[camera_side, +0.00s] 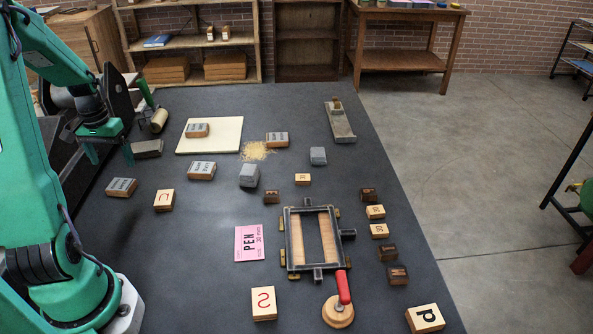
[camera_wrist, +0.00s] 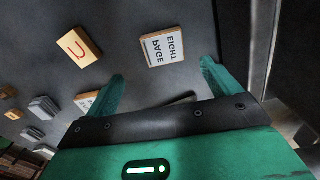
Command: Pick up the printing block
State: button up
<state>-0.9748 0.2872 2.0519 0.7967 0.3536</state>
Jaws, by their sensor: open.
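Several printing blocks lie on the dark table, and I cannot tell which one the task means. A block with a white face lettered "PAGE EIGHT" (camera_wrist: 163,48) lies just beyond my fingertips in the wrist view; it seems to be the lettered block at the left (camera_side: 121,187) in the side view. A wooden block with a red letter (camera_side: 164,200) lies beside it, also in the wrist view (camera_wrist: 78,45). My gripper (camera_side: 111,157) is open and empty above the table's left side; its fingers also show in the wrist view (camera_wrist: 162,70).
Other lettered blocks (camera_side: 202,171) lie farther back, one on a cream board (camera_side: 225,140). A dark block (camera_side: 147,148) and a roller (camera_side: 157,119) are close to my gripper. A metal frame (camera_side: 287,240), a pink card (camera_side: 250,243) and a red-handled tool (camera_side: 342,290) are at front right.

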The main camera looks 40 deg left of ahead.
aim_at(120, 184)
jog(key=shift+s+a+f, duration=0.2)
jog(key=shift+a, duration=0.05)
jog(key=shift+f, duration=1.3)
jog(key=shift+f, duration=2.6)
jog(key=shift+c, duration=0.2)
jog(key=c, duration=1.1)
